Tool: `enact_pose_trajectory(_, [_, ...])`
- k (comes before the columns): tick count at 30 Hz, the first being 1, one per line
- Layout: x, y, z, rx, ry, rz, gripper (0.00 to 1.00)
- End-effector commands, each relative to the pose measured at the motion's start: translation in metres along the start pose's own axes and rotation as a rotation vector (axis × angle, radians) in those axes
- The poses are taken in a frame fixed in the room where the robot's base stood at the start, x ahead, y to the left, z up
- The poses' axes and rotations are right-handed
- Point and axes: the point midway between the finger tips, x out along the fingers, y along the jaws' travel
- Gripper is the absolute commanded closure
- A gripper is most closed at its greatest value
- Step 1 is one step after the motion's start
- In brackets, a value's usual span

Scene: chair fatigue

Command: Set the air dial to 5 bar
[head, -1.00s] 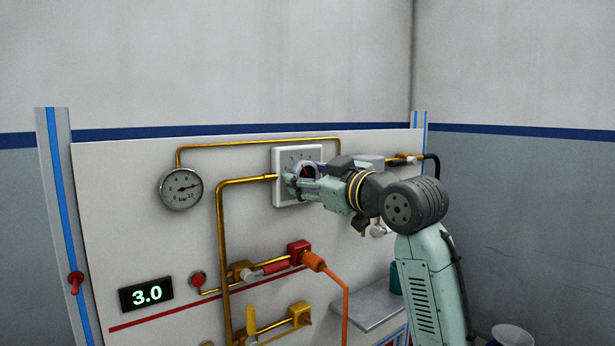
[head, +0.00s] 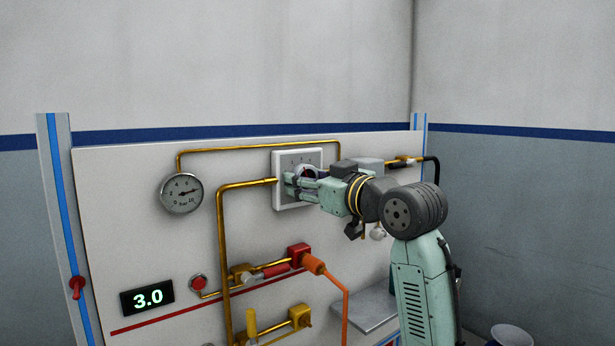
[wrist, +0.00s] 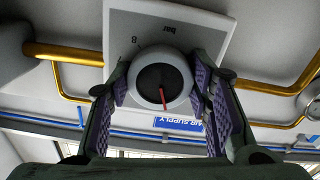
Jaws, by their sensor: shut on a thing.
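The round air dial (wrist: 151,84), pale with a dark face and a red pointer line, sits on a square white-framed plate (head: 281,160) on the panel. In the wrist view the plate (wrist: 200,20) shows "bar" and an "8". My gripper (head: 293,182) is shut on the dial, one purple-padded finger on each side in the wrist view. In the head view the fingers hide much of the dial. The red line points down in the wrist view; the setting cannot be read for certain. The green-lit display (head: 148,298) reads 3.0.
A round bar gauge (head: 181,193) hangs left of the plate. Brass pipes (head: 222,240) run around it. Below are a red button (head: 198,283), red and yellow valves, and an orange hose (head: 344,300). A grey shelf (head: 370,308) sticks out at lower right.

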Motion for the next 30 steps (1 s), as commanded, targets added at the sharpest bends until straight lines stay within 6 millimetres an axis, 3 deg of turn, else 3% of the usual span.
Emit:
enact_pose_trajectory(18, [0.0005, -0.0007, -0.0031, 0.578, 0.000, -0.002, 0.83])
enact_pose_trajectory(30, [-0.0001, -0.0001, -0.0023, 0.861, 0.001, 0.000, 0.83])
